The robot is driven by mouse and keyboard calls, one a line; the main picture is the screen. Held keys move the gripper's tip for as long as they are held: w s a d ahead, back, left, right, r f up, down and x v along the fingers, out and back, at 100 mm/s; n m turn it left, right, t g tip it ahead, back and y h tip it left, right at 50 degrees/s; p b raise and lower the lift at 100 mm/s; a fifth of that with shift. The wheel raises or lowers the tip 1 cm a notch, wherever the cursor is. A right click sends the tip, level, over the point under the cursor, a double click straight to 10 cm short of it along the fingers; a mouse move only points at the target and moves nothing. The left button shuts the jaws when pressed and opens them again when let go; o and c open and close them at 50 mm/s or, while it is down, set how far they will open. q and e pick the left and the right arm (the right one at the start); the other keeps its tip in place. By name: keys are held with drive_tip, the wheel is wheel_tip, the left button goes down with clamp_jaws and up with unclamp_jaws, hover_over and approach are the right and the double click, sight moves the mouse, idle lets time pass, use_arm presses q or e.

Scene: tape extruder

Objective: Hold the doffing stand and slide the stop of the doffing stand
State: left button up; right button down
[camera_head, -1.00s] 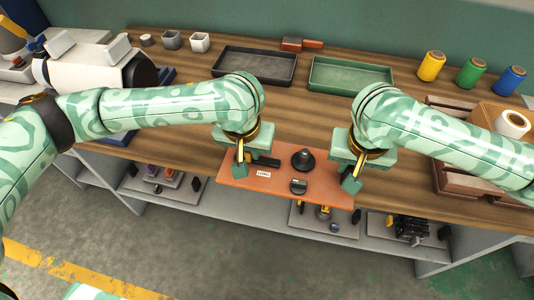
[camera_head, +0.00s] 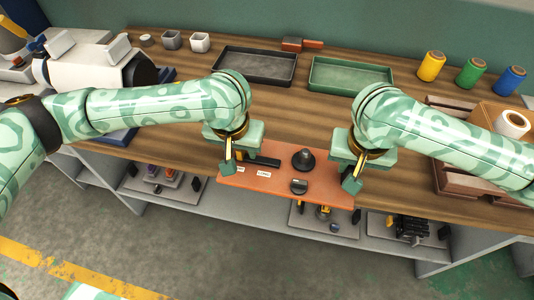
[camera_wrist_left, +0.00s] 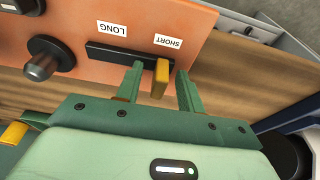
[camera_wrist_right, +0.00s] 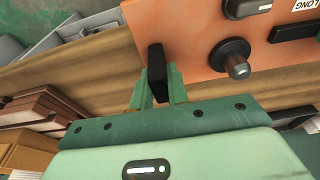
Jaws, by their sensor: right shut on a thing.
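The doffing stand is an orange plate (camera_head: 320,182) at the bench's front edge. It bears a black rail (camera_wrist_left: 108,54) with a LONG label (camera_wrist_left: 112,29) and a SHORT label (camera_wrist_left: 167,41). The yellow stop (camera_wrist_left: 161,72) is at the SHORT end of the rail. My left gripper (camera_head: 229,166) has its fingers apart, one on each side of the stop, with gaps showing in the left wrist view. My right gripper (camera_head: 352,180) is shut on a black handle (camera_wrist_right: 157,70) at the plate's right edge.
A black tray (camera_head: 255,67) and a green tray (camera_head: 350,76) lie behind on the bench. Several coloured spools (camera_head: 470,73) and brown boxes stand at right. Shelves (camera_head: 280,212) lie below.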

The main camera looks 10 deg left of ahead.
use_arm(q)
drive_tip(key=shift+r, duration=0.1)
drive_tip(key=v, duration=0.7)
drive_tip(key=shift+r, duration=0.4)
drive_tip(key=o, duration=0.6)
drive_tip(key=shift+s, duration=0.1)
drive_tip(key=shift+c, duration=0.2)
drive_tip(key=shift+r, duration=0.1)
drive_tip(key=w+v, duration=0.1)
drive_tip(key=v, duration=0.6)
drive_tip(key=shift+w+r, duration=0.3)
drive_tip(key=shift+r, duration=0.2)
use_arm(e)
drive_tip(key=c, duration=1.3)
unclamp_jaws()
